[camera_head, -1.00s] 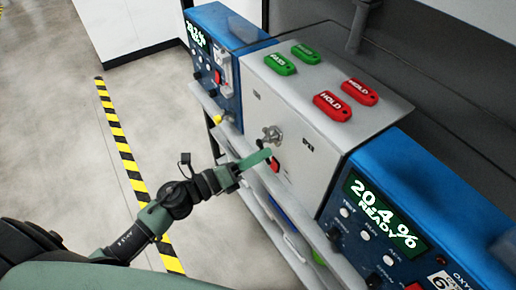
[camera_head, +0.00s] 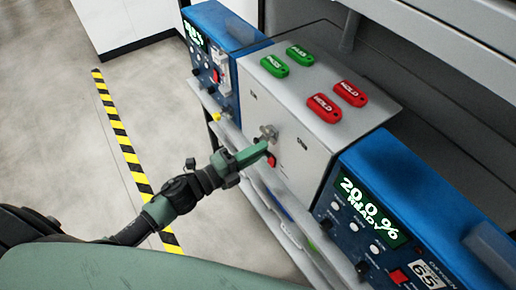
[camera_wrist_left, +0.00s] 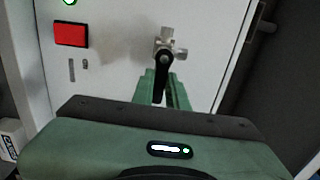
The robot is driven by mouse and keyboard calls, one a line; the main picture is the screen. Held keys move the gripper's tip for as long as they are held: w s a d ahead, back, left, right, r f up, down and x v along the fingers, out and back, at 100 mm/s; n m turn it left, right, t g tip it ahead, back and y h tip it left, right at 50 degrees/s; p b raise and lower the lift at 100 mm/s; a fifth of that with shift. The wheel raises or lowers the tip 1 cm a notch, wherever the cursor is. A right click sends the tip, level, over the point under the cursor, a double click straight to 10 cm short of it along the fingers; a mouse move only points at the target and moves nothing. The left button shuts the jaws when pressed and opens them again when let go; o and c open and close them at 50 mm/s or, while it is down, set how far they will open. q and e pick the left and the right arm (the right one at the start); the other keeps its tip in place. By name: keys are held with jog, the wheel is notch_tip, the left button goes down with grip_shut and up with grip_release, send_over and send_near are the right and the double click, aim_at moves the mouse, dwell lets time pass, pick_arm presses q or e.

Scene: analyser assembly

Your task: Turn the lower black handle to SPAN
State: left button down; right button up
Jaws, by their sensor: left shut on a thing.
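The lower black handle (camera_wrist_left: 161,75) shows in the left wrist view, joined to a metal valve fitting (camera_wrist_left: 166,46) on the light grey panel. My left gripper (camera_wrist_left: 163,88) is shut on this handle, with its green fingers on either side of it. In the head view, the left gripper (camera_head: 266,147) is at the panel front, just below the metal fitting (camera_head: 268,132), and hides the handle. The handle's markings, including SPAN, are not readable. My right gripper is not in view.
A red switch (camera_wrist_left: 71,34) is near the fitting. Blue analysers stand on both sides; the right display (camera_head: 368,207) reads about 20.0 %.

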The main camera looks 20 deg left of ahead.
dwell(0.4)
pick_arm(q)
jog(key=c, duration=1.4)
grip_release()
jog(key=shift+a, duration=0.1)
jog(key=b+v, duration=0.2)
jog(key=v, duration=0.5)
jog(key=shift+s+a+b, duration=0.25)
jog(key=shift+s+b, duration=0.05)
